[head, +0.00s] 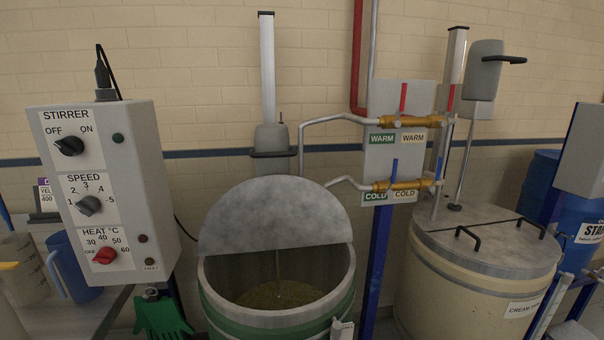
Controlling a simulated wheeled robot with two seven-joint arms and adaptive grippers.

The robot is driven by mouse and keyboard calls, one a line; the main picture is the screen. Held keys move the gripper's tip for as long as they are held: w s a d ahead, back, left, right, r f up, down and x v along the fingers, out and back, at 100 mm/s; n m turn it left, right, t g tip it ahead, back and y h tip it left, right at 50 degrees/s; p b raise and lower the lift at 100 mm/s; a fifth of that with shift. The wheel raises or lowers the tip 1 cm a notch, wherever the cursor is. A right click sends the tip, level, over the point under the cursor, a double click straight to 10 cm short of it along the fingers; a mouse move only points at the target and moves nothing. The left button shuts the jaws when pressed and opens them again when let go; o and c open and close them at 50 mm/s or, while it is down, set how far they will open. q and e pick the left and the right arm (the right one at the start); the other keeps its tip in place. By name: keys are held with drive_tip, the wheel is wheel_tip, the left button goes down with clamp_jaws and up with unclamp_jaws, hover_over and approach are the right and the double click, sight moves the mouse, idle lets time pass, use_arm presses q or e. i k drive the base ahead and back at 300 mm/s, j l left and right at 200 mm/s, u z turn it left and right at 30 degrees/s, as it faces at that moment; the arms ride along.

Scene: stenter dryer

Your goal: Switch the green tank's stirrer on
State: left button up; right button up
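The green tank (277,322) stands in the lower middle of the head view, a round metal vessel with a green band. Its half lid is raised and murky brownish liquid (280,294) shows inside. To its left is a grey control box (145,200) with a STIRRER switch at the top. The black STIRRER knob (69,146) appears turned toward OFF, at its upper left. ON is printed to the right. A dark green lamp (118,138) sits beside it and looks unlit. Neither gripper is in view.
Green gloves (163,317) hang under the box. A blue jug (72,267) stands left. WARM and COLD brass valves (402,185) and a cream tank (470,290) are right.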

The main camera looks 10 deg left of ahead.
sight(70, 145)
drive_tip(key=u, duration=1.6)
